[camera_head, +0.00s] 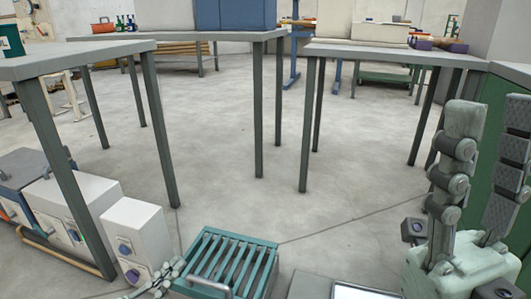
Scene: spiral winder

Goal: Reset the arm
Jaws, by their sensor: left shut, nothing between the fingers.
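My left gripper (168,272) is small in the bottom left of the head view, beside a teal slatted rack (232,256). It is shut and empty. My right gripper (488,118) is large and close at the right edge, pointing up. Its two jointed fingers stand apart, with nothing visible between them, so it looks open. Its pale body (455,270) is at the bottom right. Most of both arms is out of the picture.
Grey tables stand at left (80,60), centre back and right (400,52). White cabinets (135,232) stand at lower left, close to my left gripper. A green cabinet stands behind my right gripper. The middle floor (225,130) is clear.

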